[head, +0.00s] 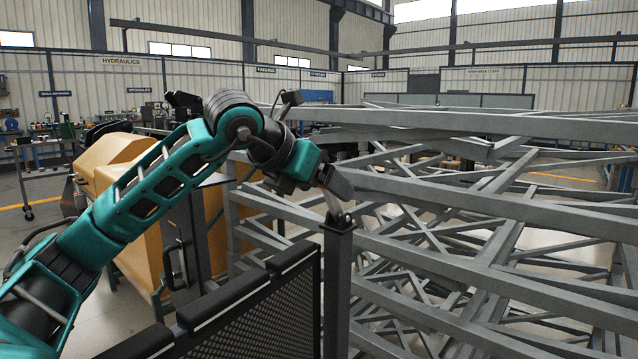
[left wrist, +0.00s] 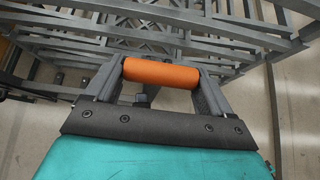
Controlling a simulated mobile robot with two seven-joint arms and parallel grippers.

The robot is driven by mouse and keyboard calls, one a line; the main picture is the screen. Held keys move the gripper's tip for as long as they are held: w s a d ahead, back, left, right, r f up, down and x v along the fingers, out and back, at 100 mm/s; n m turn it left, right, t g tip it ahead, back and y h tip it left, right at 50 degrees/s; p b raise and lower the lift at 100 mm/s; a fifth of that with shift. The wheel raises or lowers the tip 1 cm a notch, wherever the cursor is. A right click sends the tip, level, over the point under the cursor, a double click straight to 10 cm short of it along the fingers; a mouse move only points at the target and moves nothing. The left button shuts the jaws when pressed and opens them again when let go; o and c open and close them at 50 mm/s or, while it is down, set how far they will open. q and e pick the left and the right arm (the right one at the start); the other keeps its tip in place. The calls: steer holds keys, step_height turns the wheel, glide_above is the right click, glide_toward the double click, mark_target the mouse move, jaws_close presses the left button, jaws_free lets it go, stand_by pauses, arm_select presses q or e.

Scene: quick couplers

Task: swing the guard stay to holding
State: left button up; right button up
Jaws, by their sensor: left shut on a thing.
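In the left wrist view an orange cylindrical grip (left wrist: 161,74) lies crosswise between the two grey fingers of my left gripper (left wrist: 158,85), which is shut on it. It appears to be the handle of the guard stay; the rest of the stay cannot be made out. In the head view my left gripper (head: 338,187) is at the top of a dark upright post (head: 338,270), and the orange grip is hidden there. A black mesh guard panel (head: 262,318) with a padded top edge stands left of the post. My right gripper is not in view.
A large lattice of grey steel beams (head: 470,205) fills the right side, close behind the post. A yellow-orange machine housing (head: 140,215) with a dark handled door stands behind my left arm. Open floor shows at the far left.

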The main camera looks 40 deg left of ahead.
arm_select(q)
steer(key=o, duration=1.1)
steer(key=shift+d+f, duration=0.1)
steer(key=shift+f, duration=0.3)
steer(key=shift+o, duration=1.3)
steer(key=shift+r, duration=0.1)
steer(key=p+v, duration=0.1)
steer(key=v, duration=1.2)
